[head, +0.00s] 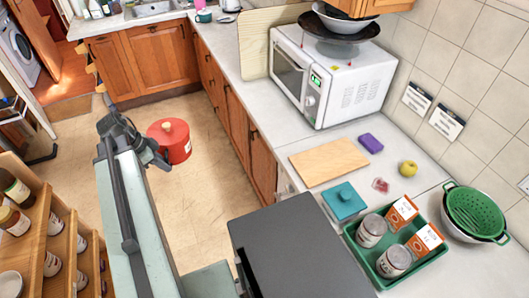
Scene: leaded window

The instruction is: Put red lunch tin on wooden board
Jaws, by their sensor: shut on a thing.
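The red lunch tin (174,139) is round, with a knob on its lid and a pale label on its side. It shows left of centre, in front of the floor. My gripper (160,156) is at its left side and is shut on it. The fingertips are partly hidden by the arm and tin. The wooden board (328,161) lies flat and bare on the counter to the right, well apart from the tin.
Around the board are a white microwave (335,75), a purple sponge (370,143), a yellow fruit (408,169), a teal lidded tin (343,202) and a green tray (405,277) with jars and boxes. A wooden shelf (45,235) with jars stands at left. Open floor (205,190) lies between.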

